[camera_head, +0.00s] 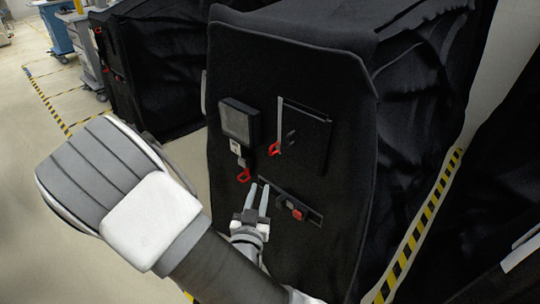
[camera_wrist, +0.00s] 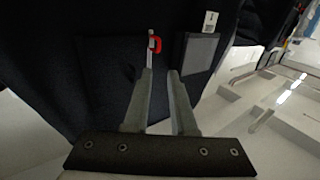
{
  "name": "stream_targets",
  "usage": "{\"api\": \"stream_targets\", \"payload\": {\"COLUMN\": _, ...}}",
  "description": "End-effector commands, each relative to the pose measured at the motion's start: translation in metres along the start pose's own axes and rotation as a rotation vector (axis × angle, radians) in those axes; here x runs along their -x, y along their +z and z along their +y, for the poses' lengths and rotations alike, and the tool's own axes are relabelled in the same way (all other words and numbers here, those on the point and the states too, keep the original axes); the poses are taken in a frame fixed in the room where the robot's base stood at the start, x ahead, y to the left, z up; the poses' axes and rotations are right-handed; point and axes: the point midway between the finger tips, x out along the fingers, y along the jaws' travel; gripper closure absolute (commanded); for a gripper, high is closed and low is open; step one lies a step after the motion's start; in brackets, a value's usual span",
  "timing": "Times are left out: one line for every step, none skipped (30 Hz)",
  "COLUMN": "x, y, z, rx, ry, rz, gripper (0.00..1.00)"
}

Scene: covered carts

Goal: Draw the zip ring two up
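A red ring (camera_head: 274,149) sits at the lower end of a pale upright zip strip (camera_head: 281,125) on the black cart cover (camera_head: 345,150). The ring (camera_wrist: 155,44) also shows in the wrist view, beyond my fingertips. A second red ring (camera_head: 244,176) hangs below a grey window pouch to the left. My gripper (camera_head: 259,187) is open and empty, below the first ring and right of the second in the head view. In the wrist view my gripper (camera_wrist: 160,74) has a clear gap between its fingers. Its exact distance from the cover is hard to tell.
The grey window pouch (camera_head: 238,123) also shows in the wrist view (camera_wrist: 200,52). A slanted slot with a red piece (camera_head: 297,214) lies right of my gripper. Another covered cart (camera_head: 155,65) stands at the left back. Striped floor tape (camera_head: 424,220) runs along the right.

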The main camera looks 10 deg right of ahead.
Motion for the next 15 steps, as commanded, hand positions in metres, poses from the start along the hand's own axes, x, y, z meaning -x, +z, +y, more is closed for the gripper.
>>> {"api": "stream_targets", "payload": {"x": -0.002, "y": 0.005, "z": -0.001, "rx": -0.004, "ry": 0.001, "rz": 0.001, "gripper": 0.76}}
{"api": "stream_targets", "payload": {"x": -0.003, "y": 0.006, "z": -0.001, "rx": -0.005, "ry": 0.001, "rz": 0.001, "gripper": 0.76}}
{"api": "stream_targets", "payload": {"x": -0.005, "y": 0.006, "z": -0.001, "rx": -0.005, "ry": 0.002, "rz": 0.000, "gripper": 0.76}}
{"api": "stream_targets", "payload": {"x": -0.006, "y": 0.006, "z": -0.001, "rx": -0.005, "ry": 0.001, "rz": 0.001, "gripper": 0.76}}
{"api": "stream_targets", "payload": {"x": -0.007, "y": 0.006, "z": -0.002, "rx": -0.005, "ry": 0.001, "rz": 0.001, "gripper": 0.76}}
{"api": "stream_targets", "payload": {"x": -0.009, "y": 0.006, "z": -0.002, "rx": -0.005, "ry": 0.001, "rz": 0.001, "gripper": 0.76}}
{"api": "stream_targets", "payload": {"x": -0.010, "y": 0.006, "z": -0.002, "rx": -0.004, "ry": 0.001, "rz": 0.000, "gripper": 0.76}}
{"api": "stream_targets", "payload": {"x": -0.011, "y": 0.006, "z": -0.002, "rx": -0.005, "ry": 0.002, "rz": 0.000, "gripper": 0.76}}
{"api": "stream_targets", "payload": {"x": -0.013, "y": 0.006, "z": -0.002, "rx": -0.005, "ry": 0.001, "rz": 0.000, "gripper": 0.76}}
{"api": "stream_targets", "payload": {"x": -0.014, "y": 0.006, "z": -0.002, "rx": -0.004, "ry": 0.001, "rz": 0.000, "gripper": 0.76}}
{"api": "stream_targets", "payload": {"x": -0.015, "y": 0.006, "z": -0.001, "rx": -0.005, "ry": 0.001, "rz": 0.001, "gripper": 0.76}}
{"api": "stream_targets", "payload": {"x": -0.017, "y": 0.006, "z": -0.001, "rx": -0.005, "ry": 0.001, "rz": 0.000, "gripper": 0.76}}
{"api": "stream_targets", "payload": {"x": -0.018, "y": 0.006, "z": -0.001, "rx": -0.004, "ry": 0.001, "rz": -0.001, "gripper": 0.76}}
{"api": "stream_targets", "payload": {"x": -0.019, "y": 0.006, "z": 0.000, "rx": -0.005, "ry": 0.001, "rz": -0.001, "gripper": 0.76}}
{"api": "stream_targets", "payload": {"x": -0.020, "y": 0.006, "z": 0.000, "rx": -0.005, "ry": 0.001, "rz": 0.000, "gripper": 0.76}}
